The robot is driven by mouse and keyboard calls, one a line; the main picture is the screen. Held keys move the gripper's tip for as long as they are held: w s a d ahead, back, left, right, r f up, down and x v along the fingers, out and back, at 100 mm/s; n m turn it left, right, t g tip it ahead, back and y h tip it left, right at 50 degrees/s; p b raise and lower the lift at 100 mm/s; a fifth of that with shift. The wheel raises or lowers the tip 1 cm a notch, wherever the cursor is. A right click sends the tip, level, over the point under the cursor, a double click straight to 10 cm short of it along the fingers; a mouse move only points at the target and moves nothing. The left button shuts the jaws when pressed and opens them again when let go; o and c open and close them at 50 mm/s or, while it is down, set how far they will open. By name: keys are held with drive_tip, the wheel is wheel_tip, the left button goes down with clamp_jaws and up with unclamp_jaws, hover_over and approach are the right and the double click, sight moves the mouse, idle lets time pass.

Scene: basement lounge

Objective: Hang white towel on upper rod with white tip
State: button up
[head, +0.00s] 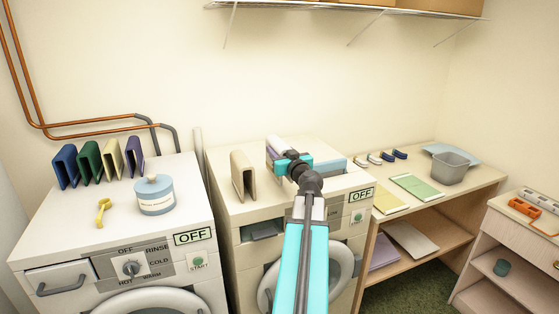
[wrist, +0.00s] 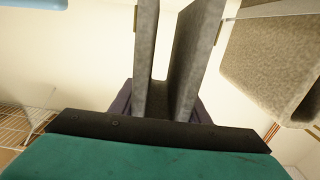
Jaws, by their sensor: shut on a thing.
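My gripper (head: 274,152) is over the top of the right-hand machine, with its purple fingers around the folded white towel (head: 281,142). In the wrist view the towel (wrist: 147,60) looks grey; its two panels extend away from the fingers and join at the fold. The gripper (wrist: 162,112) is shut on it at that fold. My arm hides much of the towel in the head view. I see no rod with a white tip in either view.
A beige folded towel (head: 243,175) stands close to the left of my gripper. Blue (head: 65,167), green (head: 89,162), yellow (head: 110,158) and purple (head: 135,156) towels stand on the left machine beside a jar (head: 155,196). A wire shelf (head: 345,9) hangs above.

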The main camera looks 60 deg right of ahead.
drive_tip(key=shift+f, duration=0.1)
drive_tip(key=shift+f+p, duration=0.45)
drive_tip(key=shift+f, duration=1.3)
drive_tip(key=shift+f+b, duration=0.15)
drive_tip(key=shift+b, duration=0.15)
drive_tip(key=o, duration=1.2)
drive_tip(key=shift+c, duration=0.2)
drive_tip(key=shift+r+p, duration=0.2)
drive_tip(key=shift+p, duration=0.1)
drive_tip(key=b+v, duration=0.4)
drive_tip(key=v, duration=0.2)
drive_tip(key=shift+s+a+f, duration=0.2)
